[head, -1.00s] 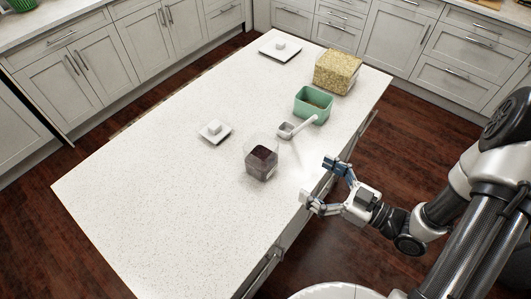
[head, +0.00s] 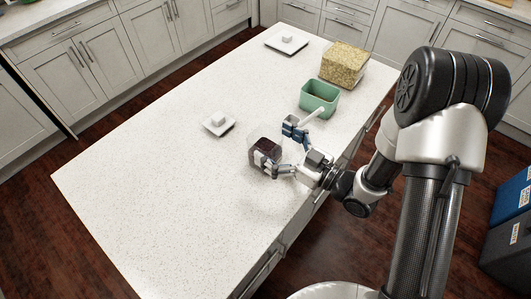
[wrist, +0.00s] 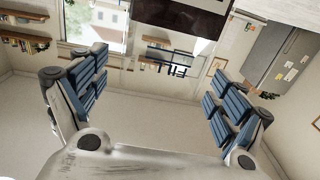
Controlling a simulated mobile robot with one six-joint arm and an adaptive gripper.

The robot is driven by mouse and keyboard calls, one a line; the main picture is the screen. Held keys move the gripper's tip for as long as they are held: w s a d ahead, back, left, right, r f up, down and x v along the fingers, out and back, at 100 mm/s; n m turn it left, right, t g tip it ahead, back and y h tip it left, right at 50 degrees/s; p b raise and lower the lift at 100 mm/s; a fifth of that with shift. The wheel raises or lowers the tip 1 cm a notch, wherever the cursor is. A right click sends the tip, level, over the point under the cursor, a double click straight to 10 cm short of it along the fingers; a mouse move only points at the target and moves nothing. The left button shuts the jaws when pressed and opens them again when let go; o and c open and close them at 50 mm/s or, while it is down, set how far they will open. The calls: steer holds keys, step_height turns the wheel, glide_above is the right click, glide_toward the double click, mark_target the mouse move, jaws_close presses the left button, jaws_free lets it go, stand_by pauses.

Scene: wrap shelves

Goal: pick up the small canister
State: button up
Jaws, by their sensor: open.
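The small canister (head: 264,146) is a clear container with dark contents, standing upright on the white counter (head: 150,190). My gripper (head: 281,147) is open at its right side in the head view. One finger overlaps the canister's lower front; the other, with blue pads, is behind and to the right. I cannot tell whether either finger touches it. In the wrist view, my gripper (wrist: 158,95) shows both fingers spread wide with nothing clamped between them. A dark block (wrist: 182,14) at the top centre there appears to be the canister's contents.
A larger clear canister with yellowish contents (head: 344,63) is farther back. The counter's near left is clear.

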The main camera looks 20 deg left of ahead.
mark_target(254, 132)
steer(key=shift+x, duration=1.55)
steer(key=shift+c, duration=0.4)
steer(key=c, duration=1.7)
